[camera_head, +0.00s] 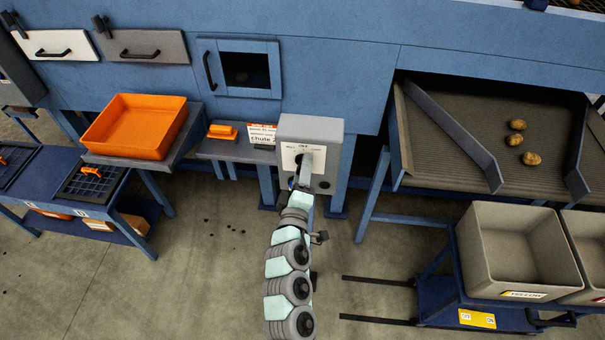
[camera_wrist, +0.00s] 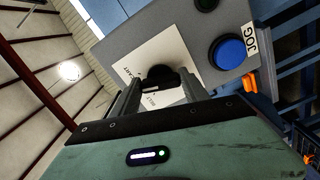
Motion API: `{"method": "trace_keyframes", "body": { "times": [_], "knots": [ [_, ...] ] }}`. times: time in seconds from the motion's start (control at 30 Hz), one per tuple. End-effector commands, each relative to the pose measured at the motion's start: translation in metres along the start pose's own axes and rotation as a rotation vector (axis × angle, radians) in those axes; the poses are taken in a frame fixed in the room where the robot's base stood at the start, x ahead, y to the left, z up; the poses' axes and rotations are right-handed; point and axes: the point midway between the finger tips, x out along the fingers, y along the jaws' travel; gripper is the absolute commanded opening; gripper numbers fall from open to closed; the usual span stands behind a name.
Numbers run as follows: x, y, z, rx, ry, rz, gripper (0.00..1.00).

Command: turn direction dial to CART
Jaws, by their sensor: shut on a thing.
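The grey control box (camera_head: 312,128) stands at the middle of the machine front, with a white label plate (camera_head: 291,153) on its face. The direction dial is a black knob (camera_wrist: 160,74) on that plate, which also shows in the wrist view (camera_wrist: 172,52). My gripper (camera_head: 303,174) is in front of the box, and its two fingers (camera_wrist: 160,88) are shut on the knob from either side. The plate's small lettering is partly covered and hard to read, so I cannot tell which mark the dial points to.
A blue button (camera_wrist: 228,53) marked JOG sits beside the plate. An orange tray (camera_head: 135,127) is left of the box. A sloped chute (camera_head: 470,135) with 3 potatoes and a cart with grey bins (camera_head: 512,250) are right. Floor before the box is open.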

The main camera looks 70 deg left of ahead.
Motion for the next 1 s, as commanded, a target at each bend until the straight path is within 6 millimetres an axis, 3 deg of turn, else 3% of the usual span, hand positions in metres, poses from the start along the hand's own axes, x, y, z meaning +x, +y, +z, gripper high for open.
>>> {"method": "trace_keyframes", "body": {
  "times": [0.4,1.0],
  "knots": [
    [0.0000,-0.0026,0.0011,0.297,-0.002,0.000,0.12],
    [-0.0001,-0.0023,0.0005,0.401,-0.002,-0.002,0.12]
  ]
}}
